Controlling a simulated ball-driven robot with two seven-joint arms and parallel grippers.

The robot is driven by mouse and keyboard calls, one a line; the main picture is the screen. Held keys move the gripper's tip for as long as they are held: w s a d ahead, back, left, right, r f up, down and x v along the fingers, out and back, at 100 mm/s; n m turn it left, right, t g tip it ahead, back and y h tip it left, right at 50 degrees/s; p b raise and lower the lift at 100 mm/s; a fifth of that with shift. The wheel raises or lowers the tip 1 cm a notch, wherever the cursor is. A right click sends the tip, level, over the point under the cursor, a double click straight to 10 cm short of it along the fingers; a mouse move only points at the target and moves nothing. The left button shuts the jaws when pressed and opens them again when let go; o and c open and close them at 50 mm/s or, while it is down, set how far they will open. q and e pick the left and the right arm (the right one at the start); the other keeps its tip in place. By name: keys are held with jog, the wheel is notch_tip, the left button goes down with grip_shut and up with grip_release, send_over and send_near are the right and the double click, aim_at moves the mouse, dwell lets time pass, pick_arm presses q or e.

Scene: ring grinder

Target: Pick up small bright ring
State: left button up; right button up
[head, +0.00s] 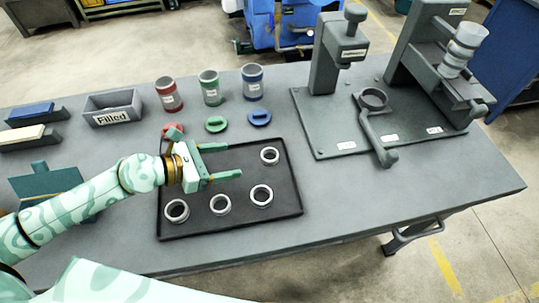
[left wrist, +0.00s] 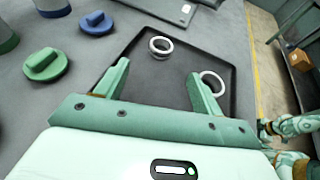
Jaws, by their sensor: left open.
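Several bright, light-grey rings stand on a black tray (head: 285,207). One ring (head: 270,147) is alone at the tray's back right and looks smallest in the head view. A front right ring (head: 261,186), a front middle ring (head: 220,196) and a front left ring (head: 176,202) are nearer. My left gripper (head: 234,160) is open and empty over the tray, its fingers pointing right at the back right ring. In the left wrist view (left wrist: 158,72), that ring (left wrist: 160,53) is beyond the fingertips, between their lines. Part of my right arm shows at the right edge there; its jaws are unclear.
Red (head: 168,97), green (head: 209,91) and blue (head: 252,85) canisters stand behind the tray, with green (head: 215,125) and blue (head: 260,118) lids in front. A grey grinder plate (head: 315,130) with a press lies right. Bare table separates it from the tray.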

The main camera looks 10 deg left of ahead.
pick_arm(q)
jog(key=x, duration=0.5)
jog(key=shift+w+d+f, duration=0.15)
jog(key=shift+w, duration=0.05)
jog(key=x, duration=0.2)
jog(key=b+x, duration=0.1)
jog(key=x, duration=0.2)
jog(key=shift+s+d+f, duration=0.2)
jog(key=shift+f, duration=0.1)
jog(key=c, duration=1.1)
